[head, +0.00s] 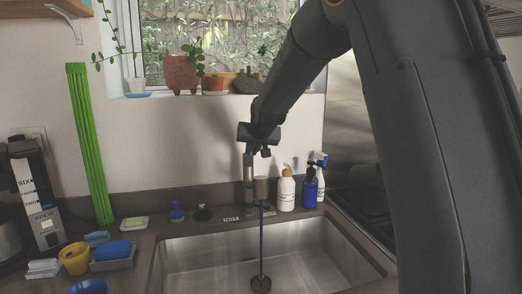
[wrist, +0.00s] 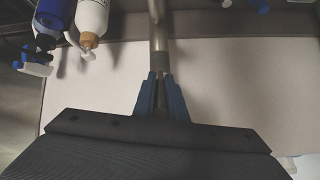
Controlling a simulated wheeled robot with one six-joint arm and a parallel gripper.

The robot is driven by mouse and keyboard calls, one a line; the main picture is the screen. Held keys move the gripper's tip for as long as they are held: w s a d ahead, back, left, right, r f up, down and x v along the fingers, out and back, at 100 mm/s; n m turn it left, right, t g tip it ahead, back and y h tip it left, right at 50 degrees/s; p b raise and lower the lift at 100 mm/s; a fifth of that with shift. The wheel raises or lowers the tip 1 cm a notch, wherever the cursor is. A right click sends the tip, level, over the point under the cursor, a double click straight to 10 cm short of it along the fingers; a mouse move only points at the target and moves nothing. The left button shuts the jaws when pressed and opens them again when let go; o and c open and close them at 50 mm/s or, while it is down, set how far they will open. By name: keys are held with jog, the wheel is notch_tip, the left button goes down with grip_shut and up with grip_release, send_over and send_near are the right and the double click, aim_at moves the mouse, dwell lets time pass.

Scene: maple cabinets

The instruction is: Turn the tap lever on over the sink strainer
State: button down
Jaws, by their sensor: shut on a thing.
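The metal tap (head: 249,172) stands behind the sink, with its spout end (head: 261,188) over the basin. A thin blue column (head: 261,235), which looks like running water, drops from the spout to the round dark sink strainer (head: 261,285). My gripper (head: 258,150) is at the top of the tap. In the wrist view, the blue fingers of my gripper (wrist: 161,82) are shut on a metal bar (wrist: 157,40), apparently the tap lever. The lever's exact shape and angle are hidden by the gripper in the head view.
The steel sink (head: 205,262) is otherwise clear. A white pump bottle (head: 286,192), a blue bottle (head: 309,191) and a spray bottle stand close right of the tap. A yellow cup (head: 75,260) and sponges sit on the left counter. Potted plants line the sill.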

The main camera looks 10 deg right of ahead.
jog(key=shift+d, duration=0.1)
dwell(0.3)
jog(key=c, duration=1.9)
grip_release()
jog(key=shift+o, duration=0.5)
jog(key=shift+r, duration=0.1)
jog(key=b+v, duration=0.2)
jog(key=v, duration=0.5)
jog(key=shift+s+r, duration=0.25)
jog(key=shift+s, duration=0.05)
